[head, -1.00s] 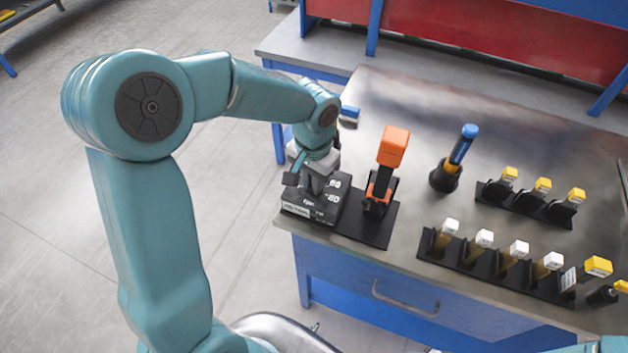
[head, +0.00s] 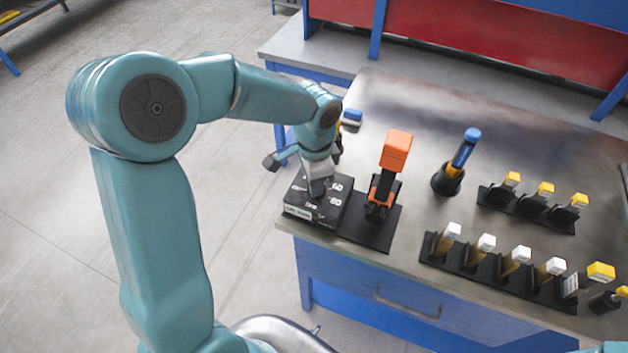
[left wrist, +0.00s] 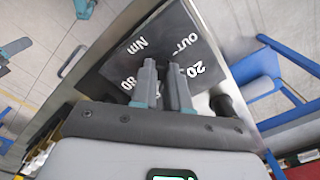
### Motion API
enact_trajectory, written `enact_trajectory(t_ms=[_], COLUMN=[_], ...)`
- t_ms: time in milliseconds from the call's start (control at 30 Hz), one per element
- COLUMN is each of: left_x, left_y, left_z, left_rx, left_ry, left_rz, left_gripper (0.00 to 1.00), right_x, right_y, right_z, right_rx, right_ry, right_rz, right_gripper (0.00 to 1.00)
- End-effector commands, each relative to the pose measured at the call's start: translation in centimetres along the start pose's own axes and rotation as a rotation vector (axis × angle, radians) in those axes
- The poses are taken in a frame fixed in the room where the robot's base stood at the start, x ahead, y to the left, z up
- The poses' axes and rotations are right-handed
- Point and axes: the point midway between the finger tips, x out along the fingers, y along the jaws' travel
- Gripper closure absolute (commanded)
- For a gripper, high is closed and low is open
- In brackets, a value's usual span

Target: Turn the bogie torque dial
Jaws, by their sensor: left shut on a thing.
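The bogie torque dial sits on a black box (head: 334,206) with white markings at the near left corner of the metal bench. In the left wrist view the box face (left wrist: 160,42) shows "Nm", "OUT", "20" and "80". My left gripper (head: 317,190) points down onto the box face. Its grey fingers (left wrist: 164,82) are close together over the middle of the face, shut on the dial knob. The knob itself is mostly hidden by the fingers. My right gripper is not in view.
An orange-headed tool (head: 397,152) stands in a black holder (head: 370,233) just right of the box. A blue-handled tool (head: 465,148) stands in a cup farther right. Racks with white-topped (head: 487,243) and yellow-topped (head: 545,189) pieces occupy the right side. The bench's front edge lies close to the box.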

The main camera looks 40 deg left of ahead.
Motion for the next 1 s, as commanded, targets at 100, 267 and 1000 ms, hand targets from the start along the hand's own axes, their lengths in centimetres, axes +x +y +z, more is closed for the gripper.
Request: enact_trajectory(t_ms=[100,267,1000], left_x=[0.0,0.0,-2.1], left_y=[0.0,0.0,-0.1], left_z=[-0.3,-0.3,-0.2], left_rx=[0.008,0.01,0.009], left_ry=[0.009,0.009,0.007], left_rz=[-0.001,-0.001,-0.004], left_gripper=[1.0,1.0,0.6], right_x=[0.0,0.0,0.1], right_y=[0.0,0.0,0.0], right_z=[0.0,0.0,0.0], right_rx=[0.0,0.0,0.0], right_ry=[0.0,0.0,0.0], right_rz=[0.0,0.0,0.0], right_gripper=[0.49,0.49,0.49])
